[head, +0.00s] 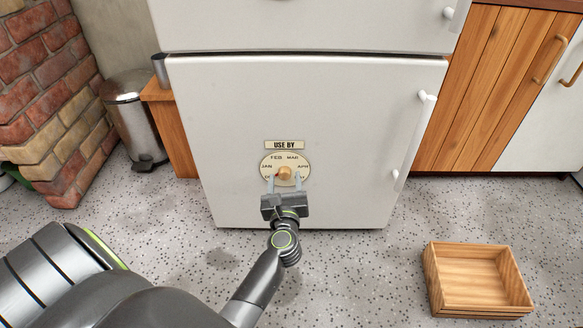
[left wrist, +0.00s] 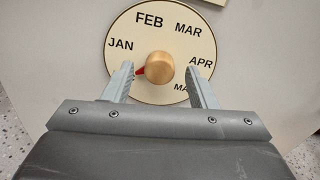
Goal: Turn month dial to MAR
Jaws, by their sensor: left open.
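The month dial (head: 285,160) is a round cream plate on the white fridge door, under a "USE BY" label (head: 284,145). It reads JAN, FEB, MAR and APR, with a lower label partly hidden. Its round wooden knob (left wrist: 160,67) sits at the centre, and a red pointer (left wrist: 140,71) on it points left and slightly down, just below JAN. My left gripper (head: 285,183) is open at the dial. In the left wrist view its fingers (left wrist: 160,73) stand on either side of the knob, with gaps showing between them and it. My right gripper is not in view.
The white fridge door (head: 235,120) has a vertical handle (head: 412,135) at its right. A wooden crate (head: 435,280) stands on the speckled floor at lower right. A metal bin (head: 137,120) and a brick plinth (head: 50,110) stand at left. The floor before the fridge is clear.

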